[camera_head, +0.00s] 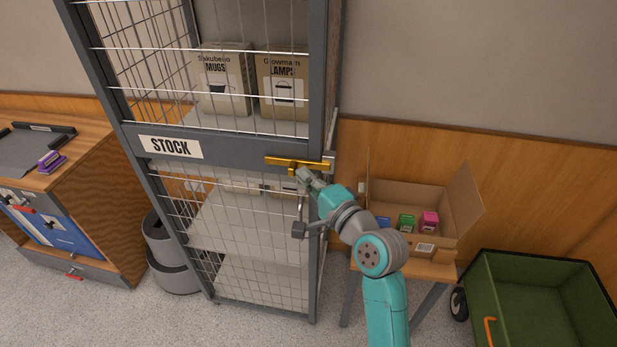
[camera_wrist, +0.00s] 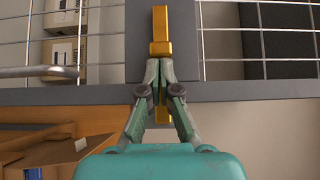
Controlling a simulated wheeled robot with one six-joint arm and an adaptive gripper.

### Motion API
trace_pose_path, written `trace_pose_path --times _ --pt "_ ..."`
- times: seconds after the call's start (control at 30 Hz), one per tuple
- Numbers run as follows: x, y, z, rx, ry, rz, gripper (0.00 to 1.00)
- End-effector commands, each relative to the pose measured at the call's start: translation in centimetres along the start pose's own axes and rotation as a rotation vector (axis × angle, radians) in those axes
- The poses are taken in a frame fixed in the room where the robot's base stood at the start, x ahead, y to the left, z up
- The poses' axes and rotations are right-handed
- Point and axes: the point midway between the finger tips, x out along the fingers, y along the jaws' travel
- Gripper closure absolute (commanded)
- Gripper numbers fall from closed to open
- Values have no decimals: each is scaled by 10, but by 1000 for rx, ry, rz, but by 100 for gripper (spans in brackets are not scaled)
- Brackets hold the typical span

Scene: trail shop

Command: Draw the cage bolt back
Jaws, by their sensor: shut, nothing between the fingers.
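The cage bolt (camera_head: 284,160) is a yellow-gold bar lying across the grey frame at the right edge of the STOCK cage door (camera_head: 230,158). Its right end is by a small grey bracket (camera_head: 329,162) on the post. In the wrist view the bolt (camera_wrist: 160,22) runs up the picture, and a gold piece also shows between my finger links. My gripper (camera_head: 303,175) is shut and empty just below the bolt. In the wrist view its fingertips (camera_wrist: 159,66) meet close to the bolt's wider end. I cannot tell whether they touch it.
A grey bar (camera_wrist: 38,72) stands out from the cage front. An open cardboard box (camera_head: 407,236) with small coloured items sits on a stand to the right. A green cart (camera_head: 545,290) is at the lower right. A wooden counter (camera_head: 100,165) is at the left.

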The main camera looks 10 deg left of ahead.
Motion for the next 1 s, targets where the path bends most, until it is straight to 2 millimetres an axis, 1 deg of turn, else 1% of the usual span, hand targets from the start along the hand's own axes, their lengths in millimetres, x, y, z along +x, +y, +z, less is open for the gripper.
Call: trace_pose_path --times 0.07,0.3,0.4,0.8,1.0 --pt "3 0 3 0 -1 0 100" --pt "29 0 30 1 -4 1 100" --pt "35 0 35 0 -2 1 100" --pt "37 -1 38 2 -5 -1 100" --pt "38 -1 34 0 -4 -1 100"
